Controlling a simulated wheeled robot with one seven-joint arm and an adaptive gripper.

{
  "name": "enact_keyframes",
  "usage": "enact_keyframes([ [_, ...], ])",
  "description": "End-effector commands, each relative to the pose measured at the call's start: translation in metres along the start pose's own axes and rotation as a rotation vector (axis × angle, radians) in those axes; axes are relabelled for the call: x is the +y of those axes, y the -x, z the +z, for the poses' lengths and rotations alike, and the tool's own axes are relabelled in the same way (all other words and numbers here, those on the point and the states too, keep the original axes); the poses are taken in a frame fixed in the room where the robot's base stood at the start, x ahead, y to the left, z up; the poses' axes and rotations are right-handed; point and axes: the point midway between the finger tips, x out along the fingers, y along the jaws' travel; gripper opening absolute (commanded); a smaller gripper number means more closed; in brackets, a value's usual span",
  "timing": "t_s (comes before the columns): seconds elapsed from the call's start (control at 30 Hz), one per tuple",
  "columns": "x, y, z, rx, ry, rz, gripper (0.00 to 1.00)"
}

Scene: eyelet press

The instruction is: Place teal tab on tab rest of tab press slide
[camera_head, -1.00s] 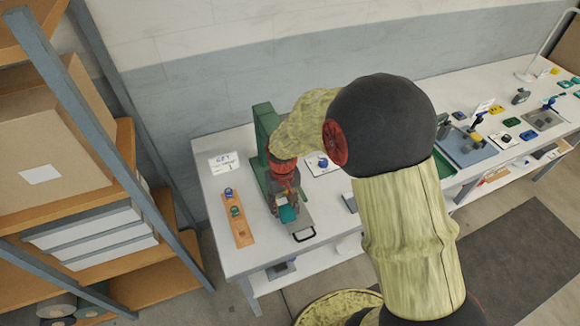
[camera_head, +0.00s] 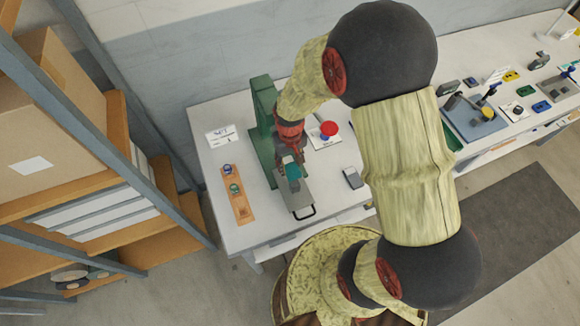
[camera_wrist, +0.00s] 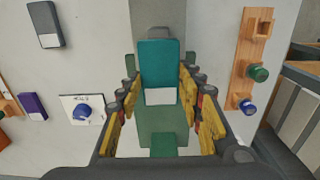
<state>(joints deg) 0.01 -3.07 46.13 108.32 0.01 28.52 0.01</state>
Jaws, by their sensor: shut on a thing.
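The teal tab (camera_wrist: 160,62), a flat block with a white patch, is between my gripper's fingers in the wrist view. My gripper (camera_wrist: 160,80) is shut on it, with yellow pads on either side. In the head view my gripper (camera_head: 289,158) points down over the tab press slide, and the teal tab (camera_head: 292,171) shows at its tips. The slide (camera_head: 298,198) is a grey plate with a dark handle at its front. The green press (camera_head: 264,115) stands behind. The tab rest is hidden, and I cannot tell whether the tab touches it.
A wooden strip (camera_head: 243,209) with a blue and a green knob lies left of the press. A shelf rack (camera_head: 130,120) stands at left.

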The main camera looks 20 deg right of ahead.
Motion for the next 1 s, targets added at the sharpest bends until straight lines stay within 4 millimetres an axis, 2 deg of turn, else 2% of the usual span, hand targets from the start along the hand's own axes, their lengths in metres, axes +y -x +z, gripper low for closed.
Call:
enact_keyframes([
  [0.2,0.000,-0.029,0.002,-0.004,0.000,0.000,0.18],
  [0.57,0.000,-0.033,0.001,-0.002,0.000,0.000,0.18],
  [0.6,0.000,-0.033,0.001,-0.002,0.000,0.000,0.38],
  [0.9,0.000,-0.032,0.001,-0.002,0.000,0.000,0.55],
  [1.0,0.000,-0.032,0.001,-0.002,0.000,0.000,0.55],
])
